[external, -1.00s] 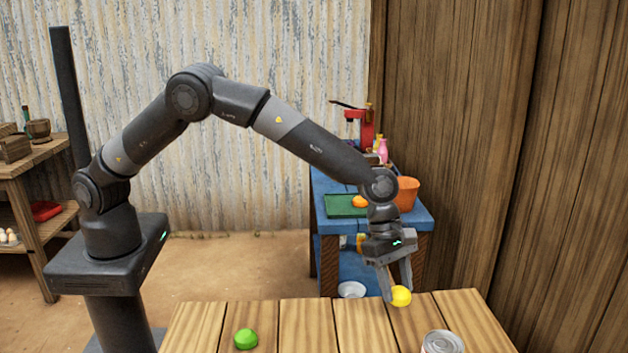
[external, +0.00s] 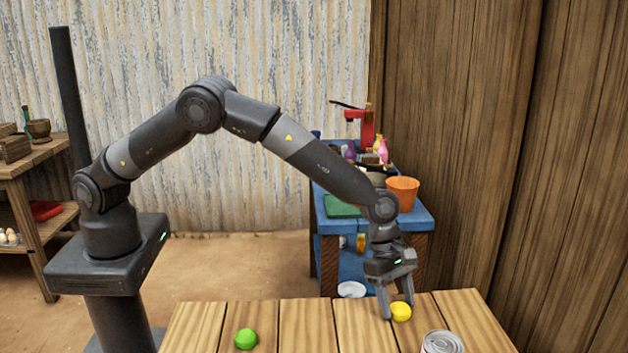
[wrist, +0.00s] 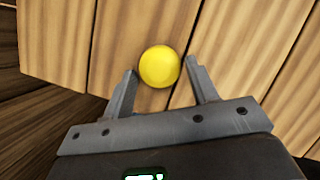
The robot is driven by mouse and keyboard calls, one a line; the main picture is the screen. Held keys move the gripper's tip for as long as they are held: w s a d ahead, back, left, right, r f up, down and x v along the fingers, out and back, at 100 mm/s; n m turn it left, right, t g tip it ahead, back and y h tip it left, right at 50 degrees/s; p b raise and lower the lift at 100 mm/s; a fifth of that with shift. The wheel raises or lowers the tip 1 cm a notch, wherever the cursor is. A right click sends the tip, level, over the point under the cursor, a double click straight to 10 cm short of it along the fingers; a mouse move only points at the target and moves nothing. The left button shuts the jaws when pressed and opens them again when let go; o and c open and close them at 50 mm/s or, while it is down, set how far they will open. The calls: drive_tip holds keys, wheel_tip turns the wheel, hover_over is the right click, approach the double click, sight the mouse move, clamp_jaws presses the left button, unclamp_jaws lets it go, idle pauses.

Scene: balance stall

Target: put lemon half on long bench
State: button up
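The yellow lemon half (external: 401,312) rests on the wooden plank top of the bench (external: 300,325), near its far edge and right of the middle. It also shows in the wrist view (wrist: 159,66), round side up, between the fingertips. My gripper (external: 397,311) points down at it with fingers spread on either side. In the wrist view my gripper (wrist: 161,70) is open, with a small gap between the lemon half and the right finger; the left finger is very near it or touching.
A green lime-like piece (external: 245,339) lies on the bench to the left. A can (external: 441,343) stands at the front right. Behind is a blue table (external: 420,217) with an orange pot (external: 402,193) and a green board (external: 343,206). The bench middle is clear.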

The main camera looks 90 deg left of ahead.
drive_tip(key=shift+o, duration=1)
drive_tip(key=shift+r, duration=0.2)
drive_tip(key=s+a+r+m, duration=0.2)
drive_tip(key=s+a+r, duration=0.15)
drive_tip(key=r, duration=0.35)
drive_tip(key=s+a+r+m, duration=0.1)
drive_tip(key=s+a+r, duration=0.25)
drive_tip(key=r, duration=0.45)
drive_tip(key=s+a+r+m, duration=0.2)
drive_tip(key=s+a+r, duration=0.15)
drive_tip(key=r, duration=0.35)
drive_tip(key=s+a+r+m+t+y, duration=0.1)
drive_tip(key=s+a+r+m, duration=0.5)
drive_tip(key=s, duration=0.4)
drive_tip(key=s+a+m+y, duration=0.1)
drive_tip(key=s+a+m, duration=0.2)
drive_tip(key=s, duration=0.6)
drive_tip(key=s+a+m+t+y, duration=0.1)
drive_tip(key=s+a+m, duration=0.2)
drive_tip(key=s, duration=0.6)
drive_tip(key=s+a+m+t+y, duration=0.1)
drive_tip(key=s+a+m, duration=0.2)
drive_tip(key=s+m, duration=0.4)
drive_tip(key=shift+s+a+r, duration=0.15)
drive_tip(key=shift+s+a, duration=0.1)
drive_tip(key=shift+s, duration=0.75)
